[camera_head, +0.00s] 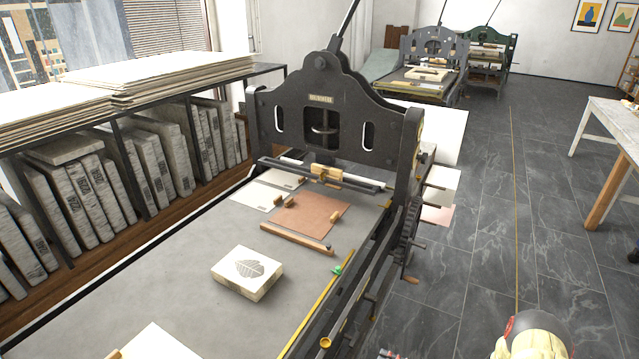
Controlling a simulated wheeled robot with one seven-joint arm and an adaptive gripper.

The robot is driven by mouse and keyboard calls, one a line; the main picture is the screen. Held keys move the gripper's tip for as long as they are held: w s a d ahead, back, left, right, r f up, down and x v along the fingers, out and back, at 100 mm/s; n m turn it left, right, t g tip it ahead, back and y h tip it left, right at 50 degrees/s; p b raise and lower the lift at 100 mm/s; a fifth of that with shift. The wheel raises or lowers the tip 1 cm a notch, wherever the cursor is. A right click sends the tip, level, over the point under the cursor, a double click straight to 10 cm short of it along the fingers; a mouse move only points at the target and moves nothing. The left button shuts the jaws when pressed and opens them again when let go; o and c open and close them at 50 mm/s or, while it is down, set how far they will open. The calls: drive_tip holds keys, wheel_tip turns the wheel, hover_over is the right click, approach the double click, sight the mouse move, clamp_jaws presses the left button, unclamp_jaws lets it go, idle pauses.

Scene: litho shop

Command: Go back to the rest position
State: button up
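My gripper is not visible in the head view, so I cannot see its fingers or whether it holds anything. The nearest work area is the bed (205,268) of a large black press (322,95). A pale stone block (247,272) with a dark leaf print lies on the bed. Behind it lie a brown sheet (312,214) with small wooden pieces on it and a wooden bar (296,238) along its front edge.
A rack of upright stone slabs (92,195) lines the left. A white-topped table (612,120) stands at right, and other presses (425,70) stand at the back. The dark tiled floor (480,225) is mostly clear. A rounded dark and cream object (535,335), unclear, is cut off at bottom right.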

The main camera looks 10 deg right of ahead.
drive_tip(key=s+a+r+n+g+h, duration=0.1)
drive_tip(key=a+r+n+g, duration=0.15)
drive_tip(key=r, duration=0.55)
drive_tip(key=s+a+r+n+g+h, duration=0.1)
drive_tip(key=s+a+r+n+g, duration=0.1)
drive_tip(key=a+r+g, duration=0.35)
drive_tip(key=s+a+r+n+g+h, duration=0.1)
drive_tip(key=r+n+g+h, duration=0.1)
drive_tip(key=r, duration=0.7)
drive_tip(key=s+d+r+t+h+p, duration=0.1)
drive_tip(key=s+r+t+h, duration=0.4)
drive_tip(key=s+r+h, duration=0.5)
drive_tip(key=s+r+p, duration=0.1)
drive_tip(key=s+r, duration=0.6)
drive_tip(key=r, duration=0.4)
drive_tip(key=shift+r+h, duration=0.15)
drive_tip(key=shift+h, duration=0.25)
